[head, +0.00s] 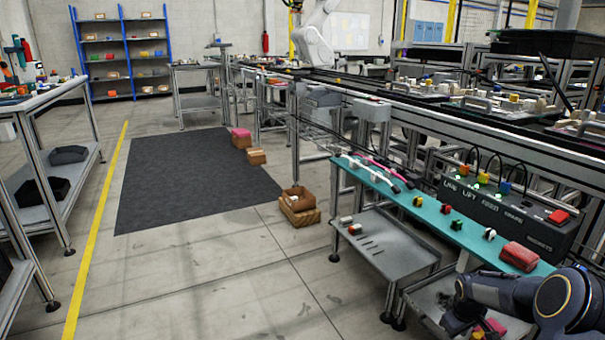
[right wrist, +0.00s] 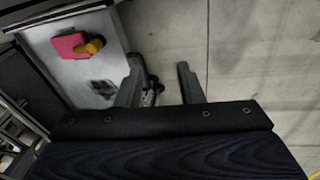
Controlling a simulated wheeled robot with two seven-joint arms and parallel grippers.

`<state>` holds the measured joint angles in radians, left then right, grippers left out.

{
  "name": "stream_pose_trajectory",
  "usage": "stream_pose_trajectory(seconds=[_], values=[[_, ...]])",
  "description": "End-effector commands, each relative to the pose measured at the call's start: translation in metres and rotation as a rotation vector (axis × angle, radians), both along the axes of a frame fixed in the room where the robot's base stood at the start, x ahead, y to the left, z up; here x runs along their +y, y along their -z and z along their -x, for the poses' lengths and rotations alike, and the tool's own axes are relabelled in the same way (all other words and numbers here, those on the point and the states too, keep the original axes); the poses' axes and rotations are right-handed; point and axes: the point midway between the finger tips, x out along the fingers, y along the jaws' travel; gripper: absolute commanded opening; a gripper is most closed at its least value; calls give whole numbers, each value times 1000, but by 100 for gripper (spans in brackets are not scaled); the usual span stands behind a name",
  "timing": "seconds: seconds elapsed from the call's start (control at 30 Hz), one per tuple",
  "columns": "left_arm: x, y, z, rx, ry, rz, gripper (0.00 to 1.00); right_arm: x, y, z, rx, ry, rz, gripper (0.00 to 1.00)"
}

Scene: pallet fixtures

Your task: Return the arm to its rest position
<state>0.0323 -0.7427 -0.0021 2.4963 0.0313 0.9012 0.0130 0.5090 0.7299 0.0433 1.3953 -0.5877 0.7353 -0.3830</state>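My right arm (head: 520,292) comes in at the bottom right corner of the head view, beside the teal-topped bench (head: 455,232). Its gripper is small and dark there, low by the bench's lower shelf. In the right wrist view my right gripper (right wrist: 160,72) has its two grey fingers apart, with bare floor and a small dark part of the bench showing between them. It holds nothing. My left arm and gripper are not in view.
A pink block with a yellow-orange piece (right wrist: 80,45) lies on a grey shelf near the fingers. A red block (head: 519,256) and a control box (head: 505,215) are on the teal bench.

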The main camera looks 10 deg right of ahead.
Motion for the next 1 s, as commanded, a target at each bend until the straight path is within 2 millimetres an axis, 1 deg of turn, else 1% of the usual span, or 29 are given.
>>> stream_pose_trajectory(seconds=[0.03,0.07,0.17,0.2,0.27,0.3,0.37,0.4,0.47,0.5,0.6,0.7,0.8,1.0], values=[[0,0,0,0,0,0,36,7,-19,3,-17,12,-6,34],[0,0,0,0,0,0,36,11,-28,5,-25,19,-12,34],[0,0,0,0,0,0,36,30,-65,16,-60,51,-39,34],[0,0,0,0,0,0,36,40,-82,23,-76,66,-52,34],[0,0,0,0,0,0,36,58,-111,38,-103,93,-80,34],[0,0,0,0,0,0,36,72,-130,50,-125,112,-103,34],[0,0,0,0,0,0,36,93,-155,71,-153,143,-140,34],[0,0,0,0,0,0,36,108,-170,87,-171,161,-167,34],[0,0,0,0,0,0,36,129,-188,111,-199,189,-208,34],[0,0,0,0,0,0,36,143,-198,128,-215,207,-239,34],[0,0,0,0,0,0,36,176,-215,169,-251,247,-316,34],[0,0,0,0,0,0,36,201,-220,204,-274,277,-383,34],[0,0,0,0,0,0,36,221,-220,230,-290,297,-440,34],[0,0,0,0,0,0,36,253,-213,272,-309,325,-538,34]])
